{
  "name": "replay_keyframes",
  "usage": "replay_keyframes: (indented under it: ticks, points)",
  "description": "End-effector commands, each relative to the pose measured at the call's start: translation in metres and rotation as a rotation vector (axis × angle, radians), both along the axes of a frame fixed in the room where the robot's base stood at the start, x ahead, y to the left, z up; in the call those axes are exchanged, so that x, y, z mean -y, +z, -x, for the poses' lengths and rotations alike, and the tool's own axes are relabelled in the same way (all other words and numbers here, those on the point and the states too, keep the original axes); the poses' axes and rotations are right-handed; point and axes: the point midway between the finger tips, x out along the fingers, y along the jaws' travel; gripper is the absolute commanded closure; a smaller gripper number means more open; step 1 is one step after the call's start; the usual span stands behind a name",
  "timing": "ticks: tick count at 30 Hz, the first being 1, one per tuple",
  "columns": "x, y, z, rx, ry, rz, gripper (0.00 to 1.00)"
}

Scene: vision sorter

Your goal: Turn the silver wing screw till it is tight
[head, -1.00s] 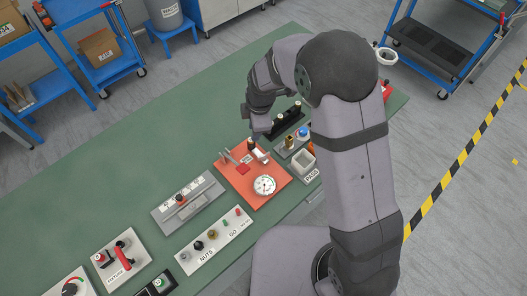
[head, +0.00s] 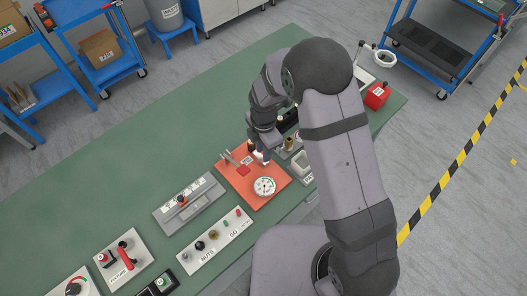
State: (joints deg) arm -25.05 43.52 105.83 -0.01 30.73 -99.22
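The orange plate (head: 240,190) lies on the green bench in the middle of the view. It carries a round white dial gauge (head: 264,187), a small red block and upright posts. A small pale silver part (head: 261,157) shows at the plate's far right edge; it may be the silver wing screw, but it is too small and too covered to be sure. My gripper (head: 264,154) points down right at this part. Its fingertips are tiny and partly hidden by the wrist, so whether they are open, shut or touching is unclear.
A grey slide fixture (head: 189,204) and a white NUTS/GO board (head: 215,241) lie left of the plate. Holders and a tray crowd its right, partly behind my arm. A red box (head: 377,96) stands at the bench's far right. The green bench's far left is clear.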

Motion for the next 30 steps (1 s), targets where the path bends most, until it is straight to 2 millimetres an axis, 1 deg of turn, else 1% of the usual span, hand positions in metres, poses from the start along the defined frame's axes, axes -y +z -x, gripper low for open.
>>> replay_keyframes:
  ticks: [3,9,19,20,21,22,23,27,30]
  points:
    - [0.000,-0.011,0.000,-0.002,0.000,0.001,0.77]
    - [0.000,-0.023,0.000,0.000,-0.001,0.000,0.77]
    - [0.000,-0.026,-0.001,0.002,-0.001,-0.001,0.77]
    - [0.000,-0.026,-0.001,0.002,-0.001,-0.001,0.79]
    - [0.000,-0.026,-0.001,0.002,-0.001,-0.001,0.89]
    - [0.000,-0.026,-0.001,0.002,-0.001,-0.001,0.96]
    - [0.000,-0.026,-0.001,0.002,-0.001,-0.001,1.00]
    - [0.000,-0.026,-0.001,0.002,-0.003,-0.001,1.00]
    - [0.000,-0.027,-0.001,0.002,-0.038,-0.001,1.00]
